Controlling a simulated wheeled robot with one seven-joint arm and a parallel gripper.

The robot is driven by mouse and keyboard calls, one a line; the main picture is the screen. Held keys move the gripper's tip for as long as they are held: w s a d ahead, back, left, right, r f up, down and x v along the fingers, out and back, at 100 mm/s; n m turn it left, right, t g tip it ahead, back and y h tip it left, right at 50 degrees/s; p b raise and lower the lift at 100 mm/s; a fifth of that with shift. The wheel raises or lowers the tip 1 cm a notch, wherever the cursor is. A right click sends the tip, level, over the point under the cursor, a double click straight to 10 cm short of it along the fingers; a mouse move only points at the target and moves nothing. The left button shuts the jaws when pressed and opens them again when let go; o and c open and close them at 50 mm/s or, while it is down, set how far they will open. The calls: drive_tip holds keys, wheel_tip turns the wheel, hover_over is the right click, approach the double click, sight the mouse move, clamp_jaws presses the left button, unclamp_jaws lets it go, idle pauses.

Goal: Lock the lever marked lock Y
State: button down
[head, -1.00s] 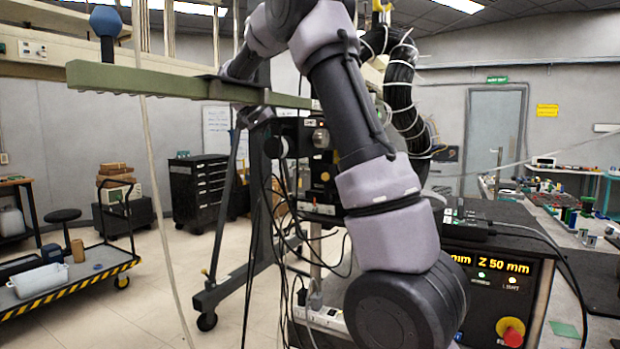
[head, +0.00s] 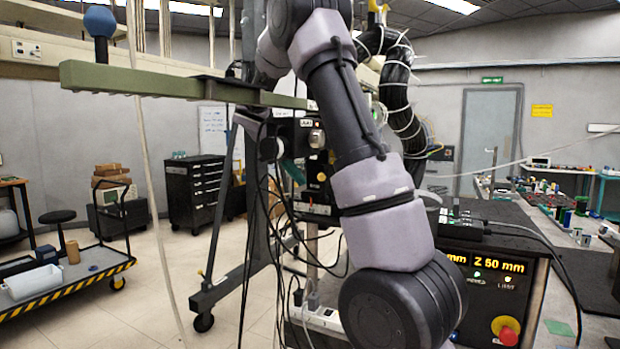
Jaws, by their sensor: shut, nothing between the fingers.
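The black mapping unit (head: 318,172) stands behind my arm, with small pale labels too small to read. A silver round part (head: 317,138) and a black round knob (head: 271,149) show on its front. I cannot tell which part is the lever marked lock Y, or its position. My arm rises from the lower right and bends over at the top. Its far end passes down behind the green beam (head: 150,80). My gripper cannot be made out; it is hidden behind the beam and arm.
The beam carries a blue ball (head: 99,21) and crosses the upper left. Loose black cables hang below the unit. A dark wheeled stand (head: 215,280) is left of them. A control box (head: 492,290) reads "Z 50 mm" and bears a red button (head: 507,332). Floor at left is partly clear.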

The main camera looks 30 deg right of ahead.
sight(323, 188)
drive_tip(key=shift+s+d+r, duration=0.2)
drive_tip(key=shift+s+d, duration=1.1)
drive_tip(key=shift+d, duration=0.1)
drive_tip(key=shift+s+d+r, duration=0.3)
drive_tip(key=shift+s+d, duration=0.35)
drive_tip(key=shift+s, duration=0.1)
